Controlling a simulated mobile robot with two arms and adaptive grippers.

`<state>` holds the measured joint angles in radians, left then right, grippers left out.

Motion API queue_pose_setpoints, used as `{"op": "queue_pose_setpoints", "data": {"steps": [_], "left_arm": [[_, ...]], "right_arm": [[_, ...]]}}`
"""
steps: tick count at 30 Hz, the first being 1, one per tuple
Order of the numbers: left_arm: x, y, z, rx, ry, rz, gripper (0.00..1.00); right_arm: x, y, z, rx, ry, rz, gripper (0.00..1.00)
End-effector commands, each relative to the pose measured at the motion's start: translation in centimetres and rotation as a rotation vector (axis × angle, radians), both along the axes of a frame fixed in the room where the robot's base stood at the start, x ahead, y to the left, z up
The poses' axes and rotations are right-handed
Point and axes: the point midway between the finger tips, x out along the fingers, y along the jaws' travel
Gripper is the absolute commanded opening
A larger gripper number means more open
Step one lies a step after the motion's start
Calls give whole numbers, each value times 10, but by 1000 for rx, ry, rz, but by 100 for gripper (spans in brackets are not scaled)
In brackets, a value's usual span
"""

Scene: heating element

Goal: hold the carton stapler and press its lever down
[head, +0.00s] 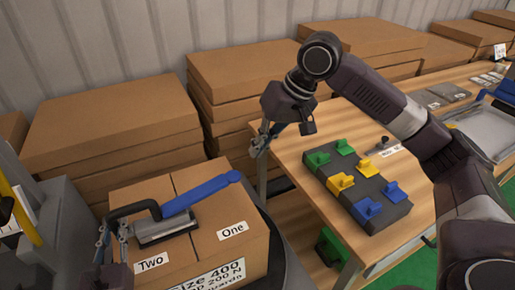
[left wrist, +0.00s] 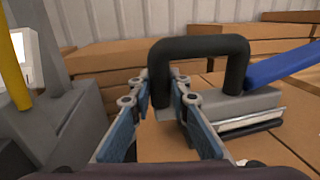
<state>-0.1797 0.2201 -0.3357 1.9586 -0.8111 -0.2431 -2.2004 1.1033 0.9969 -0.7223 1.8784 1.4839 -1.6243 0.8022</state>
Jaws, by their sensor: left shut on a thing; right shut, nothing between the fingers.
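The carton stapler (head: 168,229) rests on top of a cardboard carton (head: 250,255) with labels "One" and "Two". It has a grey body, a black loop handle (head: 130,210) and a blue lever (head: 203,192) that slants upward to the right. My left gripper (head: 115,228) is shut on the black handle at its left side. In the left wrist view the fingers (left wrist: 163,82) sit on either side of the handle's near leg, and the lever's far end is cut off. My right gripper (head: 258,146) is shut and empty, above and to the right of the lever's end, apart from it.
A wooden table (head: 290,155) at the right carries a dark block (head: 355,185) with green, yellow and blue pieces. Stacks of flat cartons (head: 105,120) stand behind. A grey machine with a yellow post (head: 20,210) is at the left.

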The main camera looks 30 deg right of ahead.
Motion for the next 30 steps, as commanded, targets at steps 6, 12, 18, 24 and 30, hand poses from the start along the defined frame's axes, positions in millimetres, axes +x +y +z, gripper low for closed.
{"op": "queue_pose_setpoints", "data": {"steps": [6,12,18,24,30], "left_arm": [[0,0,0,0,0,0,0],[0,0,0,0,0,0,21],[0,0,0,0,-1,0,37],[0,0,0,-1,-1,0,37],[-12,2,-1,-3,2,0,37]], "right_arm": [[0,0,0,0,0,0,0],[0,0,0,0,0,0,0],[0,0,0,0,0,0,0],[0,0,0,0,0,0,0],[0,0,0,0,0,0,0]]}}
